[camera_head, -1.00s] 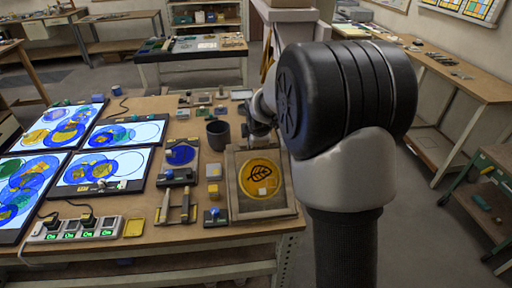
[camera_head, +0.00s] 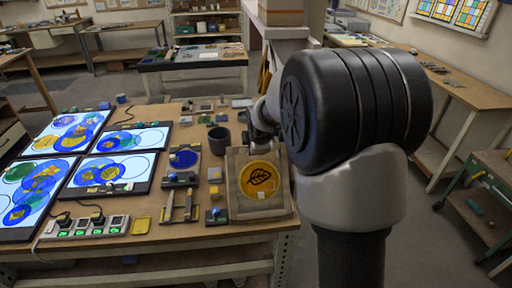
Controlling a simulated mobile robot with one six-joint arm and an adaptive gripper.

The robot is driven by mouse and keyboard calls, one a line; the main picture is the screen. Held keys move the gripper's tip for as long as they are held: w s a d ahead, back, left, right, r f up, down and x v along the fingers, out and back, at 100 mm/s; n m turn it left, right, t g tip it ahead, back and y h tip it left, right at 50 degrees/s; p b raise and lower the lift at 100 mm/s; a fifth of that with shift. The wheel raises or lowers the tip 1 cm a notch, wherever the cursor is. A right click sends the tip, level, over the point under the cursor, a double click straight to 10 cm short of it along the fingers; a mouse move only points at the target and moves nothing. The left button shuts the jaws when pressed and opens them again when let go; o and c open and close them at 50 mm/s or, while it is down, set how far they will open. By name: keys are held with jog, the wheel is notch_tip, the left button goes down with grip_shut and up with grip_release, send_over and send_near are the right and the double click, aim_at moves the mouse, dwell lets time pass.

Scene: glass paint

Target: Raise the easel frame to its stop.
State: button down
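The easel frame (camera_head: 235,206) stands at the right front part of the workbench. It is a grey-brown frame around a yellow round glass panel (camera_head: 259,178) with a dark leaf outline. It looks tilted back, its lower edge near the bench's front; its exact angle is hard to judge. A small pale square (camera_head: 262,195) shows at the panel's lower part. My gripper (camera_head: 262,139) is at the frame's top edge, partly hidden by my own arm. I cannot tell whether it touches the frame or whether its fingers are open.
A dark cup (camera_head: 219,140) stands just left of the frame's top. A blue glass disc (camera_head: 183,159), metal clamp parts (camera_head: 180,206) and small blocks lie further left. Lit light panels (camera_head: 118,175) and a power strip (camera_head: 88,229) fill the left side.

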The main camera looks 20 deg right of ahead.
jog(key=shift+s+a+f+g, duration=0.1)
jog(key=shift+s+f+g, duration=0.05)
jog(key=shift+s+f, duration=0.3)
jog(key=shift+s+a+f+g, duration=0.1)
jog(key=shift+s+f+g, duration=0.1)
jog(key=shift+f, duration=0.35)
jog(key=c, duration=1.7)
grip_release()
jog(key=shift+o, duration=0.2)
jog(key=shift+r, duration=0.2)
jog(key=v, duration=1.2)
jog(key=shift+r, duration=0.2)
jog(key=shift+d, duration=0.15)
jog(key=s+a+m, duration=0.3)
jog(key=s+m, duration=0.2)
jog(key=s, duration=0.4)
jog(key=s+a+m+g+y, duration=0.1)
jog(key=s+a+m, duration=0.3)
jog(key=s, duration=0.6)
jog(key=s+a+m+g+y, duration=0.1)
jog(key=s+a+m, duration=0.3)
jog(key=s, duration=0.6)
jog(key=shift+a+f+m, duration=0.2)
jog(key=shift+f+m, duration=0.25)
jog(key=shift+m, duration=0.45)
